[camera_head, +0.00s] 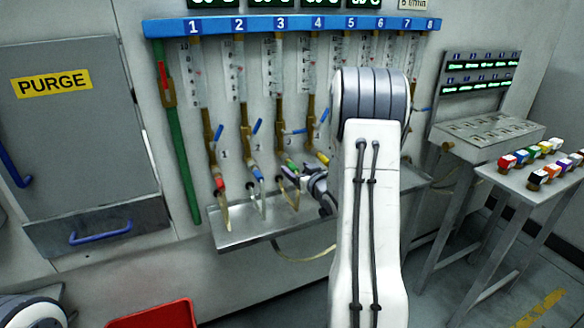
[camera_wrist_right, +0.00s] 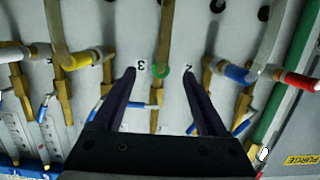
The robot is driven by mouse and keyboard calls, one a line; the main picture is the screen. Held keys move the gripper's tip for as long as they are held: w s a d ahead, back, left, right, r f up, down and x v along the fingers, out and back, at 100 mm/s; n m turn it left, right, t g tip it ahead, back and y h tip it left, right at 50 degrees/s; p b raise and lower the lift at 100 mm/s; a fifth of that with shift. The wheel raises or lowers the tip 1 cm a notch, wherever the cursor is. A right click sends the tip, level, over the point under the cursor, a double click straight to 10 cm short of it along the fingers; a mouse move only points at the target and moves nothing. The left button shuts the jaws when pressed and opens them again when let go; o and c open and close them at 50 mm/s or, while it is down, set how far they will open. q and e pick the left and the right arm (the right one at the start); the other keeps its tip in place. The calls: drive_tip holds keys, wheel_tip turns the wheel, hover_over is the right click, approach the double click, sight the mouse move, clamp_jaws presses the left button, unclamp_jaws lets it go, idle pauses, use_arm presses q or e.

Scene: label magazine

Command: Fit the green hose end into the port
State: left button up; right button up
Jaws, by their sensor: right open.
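The green hose end (camera_head: 291,165) shows in the head view at the third column of the panel, partly hidden by my right gripper (camera_head: 300,182). In the right wrist view the green collar (camera_wrist_right: 161,71) appears as a ring between my open fingers (camera_wrist_right: 158,78), touching neither finger in the picture. A tan hose (camera_wrist_right: 166,30) runs from it toward the top edge. A brass fitting (camera_wrist_right: 155,115) lies just below the collar, between the labels 3 and 2. I cannot tell whether the green end sits inside the port. My left gripper is out of view.
Neighbouring hoses with red (camera_wrist_right: 300,80), blue (camera_wrist_right: 238,74) and yellow (camera_wrist_right: 76,61) collars flank the fingers. A metal tray (camera_head: 240,234) runs under the panel. A table (camera_head: 520,182) with several coloured blocks stands at the right. A red bin (camera_head: 155,316) lies at lower left.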

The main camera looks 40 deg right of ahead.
drive_tip(key=shift+v, duration=2.3)
